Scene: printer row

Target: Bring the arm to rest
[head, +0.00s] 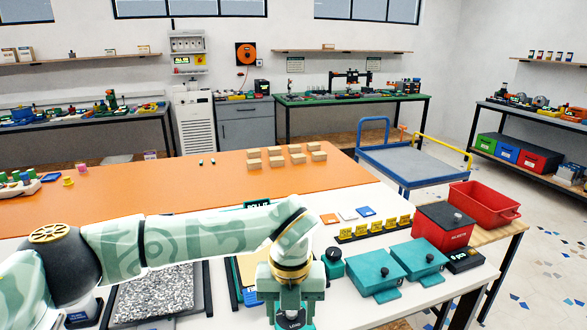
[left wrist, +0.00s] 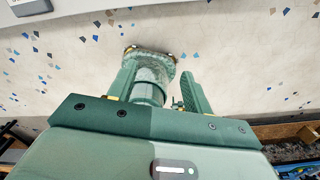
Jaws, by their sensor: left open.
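My left arm (head: 185,240) comes in from the left and reaches across the front of the white table (head: 395,205). Its left gripper (head: 291,305) is at the bottom middle of the head view, low in the picture, and its fingertips are not clearly seen there. In the left wrist view the gripper (left wrist: 165,75) shows its two green fingers spread apart, over a pale speckled surface. A green rounded shape sits by the left finger; I cannot tell whether it is part of the gripper. My right gripper is not in view.
A teal knobbed jar (head: 332,262) and teal boxes (head: 376,269) stand right of the gripper. A gravel tray (head: 155,292) lies under the arm. A red bin (head: 483,203) stands at the right. The orange table top (head: 120,205) behind has much free room.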

